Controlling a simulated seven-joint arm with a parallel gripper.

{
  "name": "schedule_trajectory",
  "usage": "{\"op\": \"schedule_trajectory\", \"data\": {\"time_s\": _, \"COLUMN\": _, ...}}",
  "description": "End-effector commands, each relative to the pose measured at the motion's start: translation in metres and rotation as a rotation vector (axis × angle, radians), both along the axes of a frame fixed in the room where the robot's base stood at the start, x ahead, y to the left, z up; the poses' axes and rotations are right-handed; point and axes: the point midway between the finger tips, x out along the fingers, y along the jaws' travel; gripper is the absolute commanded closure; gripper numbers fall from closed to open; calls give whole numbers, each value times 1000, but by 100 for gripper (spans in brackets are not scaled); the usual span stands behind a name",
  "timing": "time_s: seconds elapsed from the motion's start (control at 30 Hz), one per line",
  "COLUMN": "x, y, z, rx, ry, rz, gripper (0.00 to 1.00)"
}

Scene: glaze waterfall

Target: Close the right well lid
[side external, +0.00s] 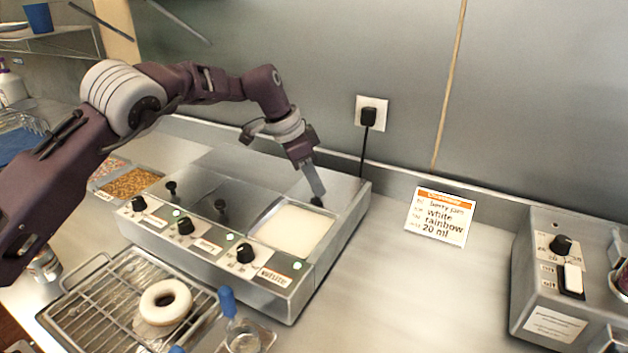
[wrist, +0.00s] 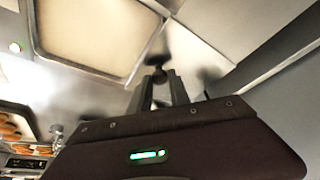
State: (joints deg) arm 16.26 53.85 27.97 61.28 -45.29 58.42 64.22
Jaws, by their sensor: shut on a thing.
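The glaze warmer (side external: 292,298) is a long metal box with three wells. The right well (side external: 294,230), labelled white, is uncovered and shows pale glaze; it also shows in the wrist view (wrist: 95,32). The right lid's dark knob (side external: 317,203) is at the back right of that well, largely hidden by my fingers. My gripper (side external: 316,195) reaches down from behind and is shut on this knob. The knob shows between the fingertips in the wrist view (wrist: 160,78). The lid plate itself is hard to tell from the metal top.
The left knob (side external: 171,187) and middle knob (side external: 220,207) stand on closed lids. A rack with a white-glazed donut (side external: 166,302) and a blue-handled tool (side external: 228,302) are in front. An order card (side external: 440,215) and a control box (side external: 560,280) are at right, with clear counter between.

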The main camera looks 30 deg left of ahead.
Motion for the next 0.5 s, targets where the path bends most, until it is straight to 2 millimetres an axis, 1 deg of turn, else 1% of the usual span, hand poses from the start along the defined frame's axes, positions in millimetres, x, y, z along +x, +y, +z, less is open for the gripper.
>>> {"op": "schedule_trajectory", "data": {"time_s": 0.23, "x": 0, "y": 1, "z": 1, "rx": 0, "ry": -3, "rz": 1, "gripper": 100}}
{"op": "schedule_trajectory", "data": {"time_s": 0.33, "x": -3, "y": 0, "z": 2, "rx": -1, "ry": -3, "rz": 2, "gripper": 100}}
{"op": "schedule_trajectory", "data": {"time_s": 0.43, "x": -14, "y": 1, "z": 2, "rx": -2, "ry": -3, "rz": 1, "gripper": 100}}
{"op": "schedule_trajectory", "data": {"time_s": 0.5, "x": -26, "y": 1, "z": 2, "rx": -2, "ry": -1, "rz": 3, "gripper": 100}}
